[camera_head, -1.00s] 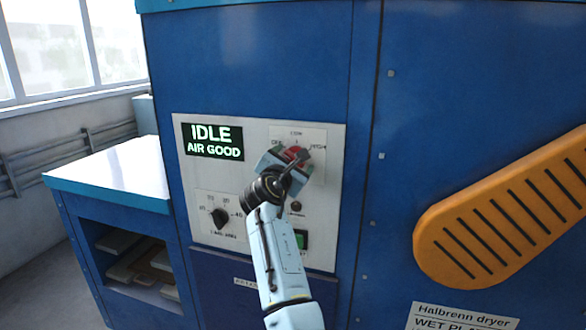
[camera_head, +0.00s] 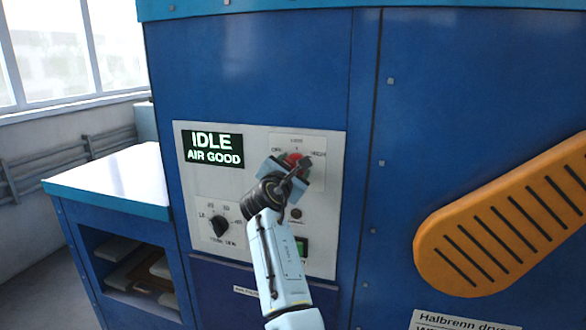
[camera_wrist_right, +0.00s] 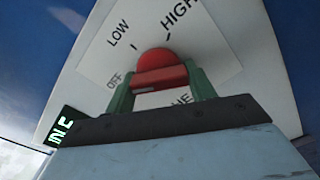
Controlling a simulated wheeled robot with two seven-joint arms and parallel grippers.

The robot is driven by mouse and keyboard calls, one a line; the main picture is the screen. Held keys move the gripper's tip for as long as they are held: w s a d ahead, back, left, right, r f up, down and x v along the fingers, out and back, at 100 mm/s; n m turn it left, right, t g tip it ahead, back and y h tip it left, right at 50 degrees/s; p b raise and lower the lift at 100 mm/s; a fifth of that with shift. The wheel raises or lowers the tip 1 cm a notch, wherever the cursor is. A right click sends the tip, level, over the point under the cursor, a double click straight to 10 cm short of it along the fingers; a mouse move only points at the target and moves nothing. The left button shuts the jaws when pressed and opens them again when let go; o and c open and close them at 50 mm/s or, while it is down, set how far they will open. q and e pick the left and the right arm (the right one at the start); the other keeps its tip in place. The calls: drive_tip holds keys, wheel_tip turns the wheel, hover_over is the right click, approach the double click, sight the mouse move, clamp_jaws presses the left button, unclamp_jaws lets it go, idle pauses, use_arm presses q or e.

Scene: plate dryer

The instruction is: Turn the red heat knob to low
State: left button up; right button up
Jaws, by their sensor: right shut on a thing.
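The red heat knob (camera_head: 293,158) is on the white control panel, partly hidden behind my right gripper (camera_head: 289,170) in the head view. In the right wrist view the red knob (camera_wrist_right: 158,66) sits between the two green fingers of my right gripper (camera_wrist_right: 161,84), which is shut on it. The LOW mark (camera_wrist_right: 120,33) is up and left of the knob, HIGH (camera_wrist_right: 179,14) is up and right, and OFF (camera_wrist_right: 115,80) is left. I cannot tell which mark the knob points to. My left gripper is not in view.
The panel display (camera_head: 214,149) reads IDLE and AIR GOOD. A black timer knob (camera_head: 219,225) is at lower left, and a green button (camera_head: 302,246) is below the gripper. An orange slotted guard (camera_head: 500,232) stands at the right. A white-topped side cabinet (camera_head: 115,180) is at the left.

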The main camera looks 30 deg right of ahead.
drive_tip(key=m, duration=0.2)
drive_tip(key=shift+m, duration=0.3)
drive_tip(key=m, duration=0.2)
drive_tip(key=shift+m+b, duration=0.4)
drive_tip(key=m+b, duration=0.2)
drive_tip(key=m, duration=0.3)
drive_tip(key=shift+w+r+m, duration=0.1)
drive_tip(key=shift+r+m, duration=0.05)
drive_tip(key=shift+m, duration=0.25)
drive_tip(key=o, duration=1)
drive_tip(key=shift+a, duration=0.1)
drive_tip(key=b+v, duration=0.1)
drive_tip(key=v, duration=1.2)
drive_tip(key=shift+a, duration=0.15)
